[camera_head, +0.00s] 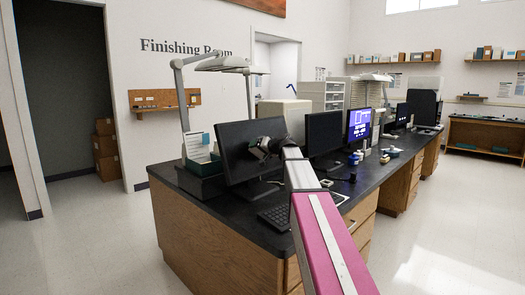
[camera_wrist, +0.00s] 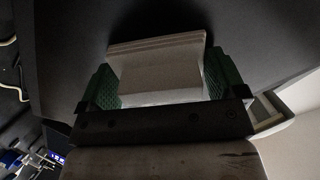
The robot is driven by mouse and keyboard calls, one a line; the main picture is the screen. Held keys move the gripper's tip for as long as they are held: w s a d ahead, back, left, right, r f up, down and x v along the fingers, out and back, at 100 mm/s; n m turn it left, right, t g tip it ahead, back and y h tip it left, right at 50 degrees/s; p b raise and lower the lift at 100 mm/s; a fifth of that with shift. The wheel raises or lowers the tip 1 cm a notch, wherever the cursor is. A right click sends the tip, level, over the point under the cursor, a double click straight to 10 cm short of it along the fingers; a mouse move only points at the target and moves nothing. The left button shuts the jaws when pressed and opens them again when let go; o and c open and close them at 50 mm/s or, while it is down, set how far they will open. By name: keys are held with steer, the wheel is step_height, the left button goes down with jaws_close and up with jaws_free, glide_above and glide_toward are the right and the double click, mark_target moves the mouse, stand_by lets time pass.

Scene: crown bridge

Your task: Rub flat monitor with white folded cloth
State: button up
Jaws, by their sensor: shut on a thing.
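The flat monitor (camera_head: 236,160) stands near the left end of the black bench, its dark screen toward me. In the wrist view the dark screen (camera_wrist: 250,40) fills most of the background. My gripper (camera_head: 262,148) is at the right part of the screen. In the wrist view my gripper (camera_wrist: 160,88) has its two green finger pads on either side of the white folded cloth (camera_wrist: 155,65) and is shut on it. The cloth's far folded edge is at or very near the screen; I cannot tell whether it touches.
The black bench (camera_head: 213,209) holds a keyboard (camera_head: 275,217) below the monitor, a second dark monitor (camera_head: 323,133) to the right and a lit blue monitor (camera_head: 359,125) beyond. Lamp arms (camera_head: 182,95) rise behind. A dark box with papers (camera_head: 199,172) stands left. The floor in front is clear.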

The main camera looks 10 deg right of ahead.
steer(key=shift+w+a+r, duration=0.15)
steer(key=shift+w+r, duration=0.05)
steer(key=shift+r, duration=0.45)
steer(key=shift+w+a+r, duration=0.1)
steer(key=shift+w+r, duration=0.05)
steer(key=shift+r, duration=0.5)
steer(key=shift+w+d, duration=1.15)
steer(key=shift+d, duration=0.4)
steer(key=shift+w+d, duration=1.15)
steer(key=shift+d, duration=0.4)
steer(key=shift+w+d, duration=1.15)
steer(key=shift+d, duration=0.4)
steer(key=shift+s+a, duration=0.3)
steer(key=shift+s, duration=0.05)
steer(key=shift+s+a, duration=1)
steer(key=shift+a, duration=0.15)
steer(key=shift+s+a, duration=0.65)
steer(key=shift+a, duration=0.45)
steer(key=shift+s+a, duration=0.7)
steer(key=shift+a, duration=0.45)
steer(key=shift+s+a, duration=0.65)
steer(key=shift+a, duration=0.45)
steer(key=shift+v, duration=3)
steer(key=shift+f, duration=0.1)
